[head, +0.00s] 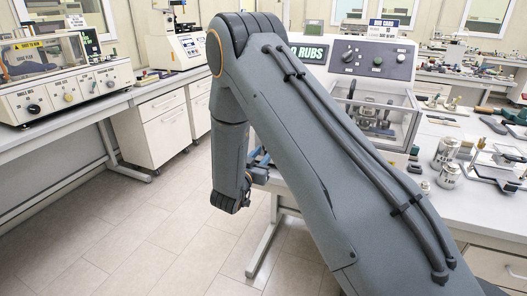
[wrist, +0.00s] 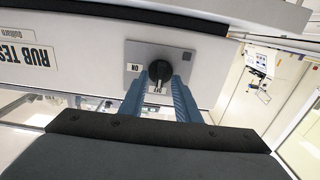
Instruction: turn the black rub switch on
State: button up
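The black switch (wrist: 160,71) is a round knob on a grey square plate in the wrist view, with a small label reading ON, upside down, beside it. My gripper (wrist: 161,80) has its two blue fingers reaching up to the knob, one on each side of its lower part. The fingers stand apart with the knob between their tips; I cannot tell whether they touch it or press on it. In the head view my arm hides most of my gripper (head: 261,160), and the switch cannot be made out.
The switch's panel (wrist: 70,45) carries upside-down lettering starting RUB TES. In the head view a machine (head: 345,62) with knobs and a clear-walled box stands on the right bench behind my arm. Metal weights (head: 448,176) stand there. Another machine (head: 65,95) is left. Floor between benches is clear.

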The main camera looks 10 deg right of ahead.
jog(key=shift+w+d, duration=0.25)
jog(key=shift+w, duration=0.1)
grip_shut()
